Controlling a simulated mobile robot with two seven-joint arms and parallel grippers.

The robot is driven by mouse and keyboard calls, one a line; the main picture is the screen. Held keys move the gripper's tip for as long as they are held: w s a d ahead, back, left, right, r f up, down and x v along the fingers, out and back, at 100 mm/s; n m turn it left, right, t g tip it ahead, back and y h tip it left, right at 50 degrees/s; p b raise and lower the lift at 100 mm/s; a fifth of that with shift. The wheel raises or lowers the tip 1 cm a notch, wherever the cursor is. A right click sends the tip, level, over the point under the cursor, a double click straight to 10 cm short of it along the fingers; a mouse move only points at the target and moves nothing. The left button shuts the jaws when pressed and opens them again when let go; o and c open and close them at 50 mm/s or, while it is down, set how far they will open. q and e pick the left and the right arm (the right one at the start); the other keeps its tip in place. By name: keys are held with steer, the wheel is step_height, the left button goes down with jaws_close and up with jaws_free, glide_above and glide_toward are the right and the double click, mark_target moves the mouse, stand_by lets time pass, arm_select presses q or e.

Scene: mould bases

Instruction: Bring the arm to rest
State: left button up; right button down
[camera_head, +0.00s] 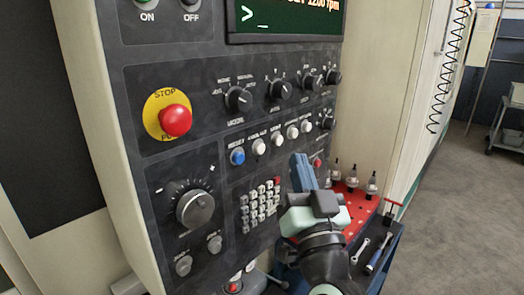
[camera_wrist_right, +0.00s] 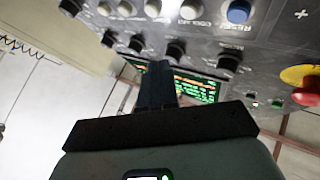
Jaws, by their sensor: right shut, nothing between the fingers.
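My right gripper (camera_head: 303,172) is in front of the machine's control panel (camera_head: 218,160) in the head view, near the right side of the keypad. Its blue fingers are together and hold nothing. In the right wrist view the shut fingers (camera_wrist_right: 157,85) point towards the panel, with the lit screen (camera_wrist_right: 190,86) behind them. Whether the fingertips touch the panel cannot be told. My left gripper is in neither view.
The panel carries a red stop button (camera_head: 175,120), a large dial (camera_head: 195,208), several knobs and a keypad (camera_head: 259,205). A red-topped cart (camera_head: 350,207) with tool holders and wrenches stands close beside my right arm. Open floor (camera_head: 450,190) lies to the right.

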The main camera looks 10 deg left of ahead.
steer(key=shift+f, duration=0.1)
